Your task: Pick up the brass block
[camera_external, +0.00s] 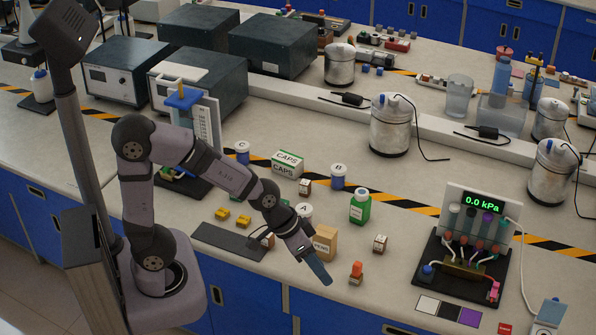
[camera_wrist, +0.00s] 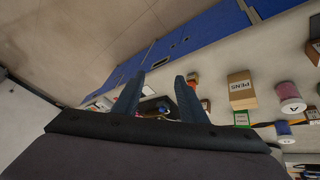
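My gripper (camera_external: 322,274) hangs in the air over the front edge of the bench, in front of the tan PENS box (camera_external: 326,240). In the wrist view my gripper (camera_wrist: 159,80) has its two blue fingers apart, with nothing held between them. No block is clearly marked as brass. Candidates are small labelled cubes with brownish sides, one right of the PENS box (camera_external: 380,243) and one near the CAPS box (camera_external: 305,186). Two yellow blocks, one here (camera_external: 240,221) and one beside it (camera_external: 222,214), lie farther left. I cannot tell which is the brass block.
An orange-topped piece (camera_external: 356,271) is near the front edge. A pressure display rig (camera_external: 466,240) stands right. Open bench lies between the green bottle and the rig.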

